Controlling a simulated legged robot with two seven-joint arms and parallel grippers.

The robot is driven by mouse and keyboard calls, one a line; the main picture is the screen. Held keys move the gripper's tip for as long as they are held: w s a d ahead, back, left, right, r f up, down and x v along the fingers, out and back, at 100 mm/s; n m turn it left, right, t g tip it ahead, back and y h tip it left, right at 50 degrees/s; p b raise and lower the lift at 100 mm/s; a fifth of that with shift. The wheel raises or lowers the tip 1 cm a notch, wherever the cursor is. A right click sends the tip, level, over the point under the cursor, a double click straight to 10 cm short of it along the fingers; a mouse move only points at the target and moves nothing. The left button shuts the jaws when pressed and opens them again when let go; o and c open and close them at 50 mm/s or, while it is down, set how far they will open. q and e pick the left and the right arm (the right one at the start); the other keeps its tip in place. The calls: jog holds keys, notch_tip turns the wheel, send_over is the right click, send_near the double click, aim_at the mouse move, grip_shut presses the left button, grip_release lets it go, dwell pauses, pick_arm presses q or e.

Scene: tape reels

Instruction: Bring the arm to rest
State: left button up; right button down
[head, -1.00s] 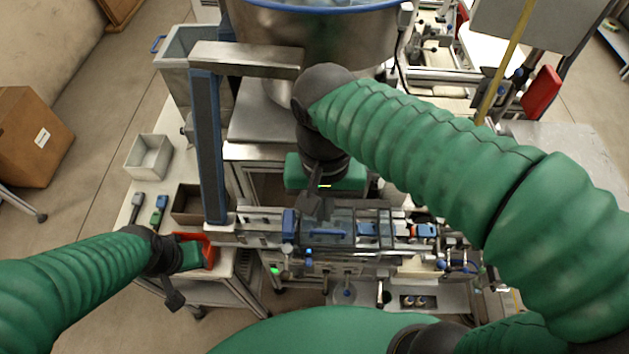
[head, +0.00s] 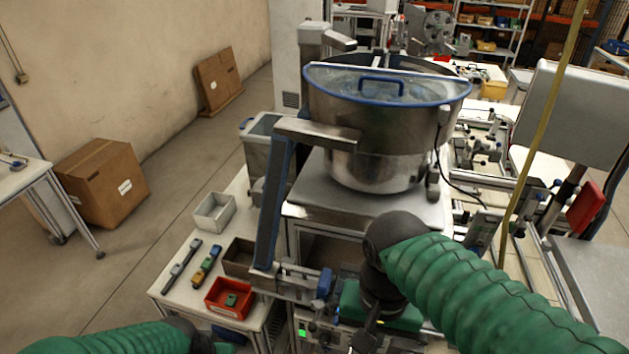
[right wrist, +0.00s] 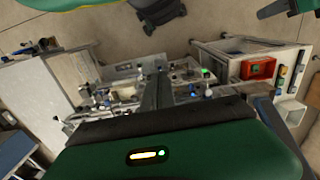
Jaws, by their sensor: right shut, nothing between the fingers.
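My right arm, in a green ribbed sleeve, comes in from the right in the head view. Its gripper (head: 366,338) points down over the bench at the bottom centre, in front of the machine. In the right wrist view its dark fingers (right wrist: 157,82) are together with nothing between them. My left arm lies along the bottom left edge of the head view.
A steel bowl with a blue-rimmed lid (head: 385,88) stands behind my right gripper. A red bin (head: 230,298) with a green piece inside, a grey bin (head: 213,212) and handheld tools sit on the left bench.

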jog(key=d+f+n+t+b, duration=0.1)
jog(key=d+f+b, duration=0.2)
jog(key=f, duration=0.6)
jog(key=w+d+f+n+t+b, duration=0.1)
jog(key=d+f+b, duration=0.3)
jog(key=f, duration=0.5)
jog(key=w+d+f+n+b, duration=0.1)
jog(key=d+f+b, duration=0.2)
jog(key=f, duration=0.7)
jog(key=shift+d+t+b, duration=0.3)
jog(key=shift+t+b, duration=0.1)
jog(key=shift+b, duration=0.25)
jog(key=shift+a, duration=0.15)
jog(key=shift+w, duration=0.1)
